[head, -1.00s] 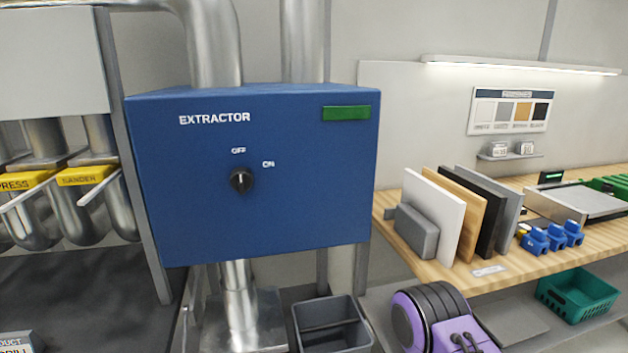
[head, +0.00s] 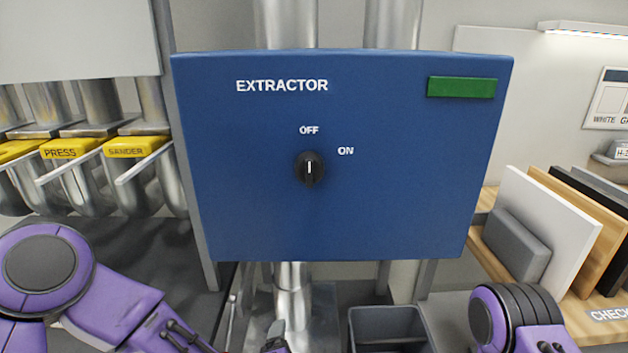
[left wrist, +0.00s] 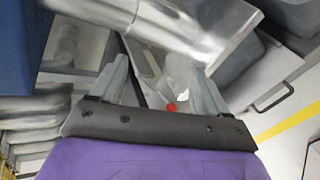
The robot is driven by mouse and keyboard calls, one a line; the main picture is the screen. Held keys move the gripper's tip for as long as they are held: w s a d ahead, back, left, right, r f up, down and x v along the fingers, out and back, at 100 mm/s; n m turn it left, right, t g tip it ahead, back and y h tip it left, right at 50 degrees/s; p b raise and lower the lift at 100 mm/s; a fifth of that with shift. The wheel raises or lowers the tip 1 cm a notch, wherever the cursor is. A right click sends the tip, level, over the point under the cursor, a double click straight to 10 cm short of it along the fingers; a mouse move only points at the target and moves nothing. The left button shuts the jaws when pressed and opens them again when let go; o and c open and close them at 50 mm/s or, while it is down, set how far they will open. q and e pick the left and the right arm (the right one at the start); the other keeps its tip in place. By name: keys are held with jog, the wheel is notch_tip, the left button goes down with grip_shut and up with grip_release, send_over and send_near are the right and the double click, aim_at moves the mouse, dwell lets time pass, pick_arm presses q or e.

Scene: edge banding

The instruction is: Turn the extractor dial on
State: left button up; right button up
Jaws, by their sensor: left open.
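The extractor dial (head: 310,168) is a black round knob on the front of a blue box (head: 400,200) lettered EXTRACTOR. Its white mark stands upright, toward the OFF label (head: 309,130). The ON label (head: 346,151) is to its upper right. My left arm comes in at the lower left of the head view, below the box. In the left wrist view my left gripper (left wrist: 158,88) is open, with its two fingers apart and nothing held between them. The dial is not visible in that view. My right arm shows at the lower right, but its gripper is out of frame.
A green panel (head: 461,87) is at the box's upper right. Yellow-labelled gates (head: 137,147) on metal ducts stand at left. A grey bin (head: 388,330) is below the box. Boards (head: 545,230) stand on a wooden bench at right. Space before the dial is clear.

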aim_at(310, 174)
pick_arm(q)
jog(key=w+d+r+n+t+b, duration=0.1)
jog(key=d+r+n+t, duration=0.3)
jog(key=r, duration=0.7)
jog(key=d+r+n, duration=0.2)
jog(key=r+n, duration=0.5)
jog(key=r, duration=0.4)
jog(key=s+r+n+t+y, duration=0.1)
jog(key=s+r+n, duration=0.2)
jog(key=r, duration=0.3)
jog(key=s+r+n, duration=0.2)
jog(key=r+n, duration=0.2)
jog(key=r, duration=0.3)
jog(key=w+p, duration=0.1)
jog(key=w, duration=0.2)
jog(key=w+p, duration=0.1)
jog(key=w, duration=0.2)
jog(key=w+a+p, duration=0.1)
jog(key=w, duration=0.2)
jog(key=shift+w, duration=0.2)
jog(key=shift+w+d+f, duration=0.1)
jog(key=shift+w+f, duration=0.15)
jog(key=shift+w, duration=0.3)
pick_arm(e)
jog(key=shift+w+a+r, duration=0.1)
jog(key=shift+r, duration=0.75)
pick_arm(q)
jog(key=c, duration=1)
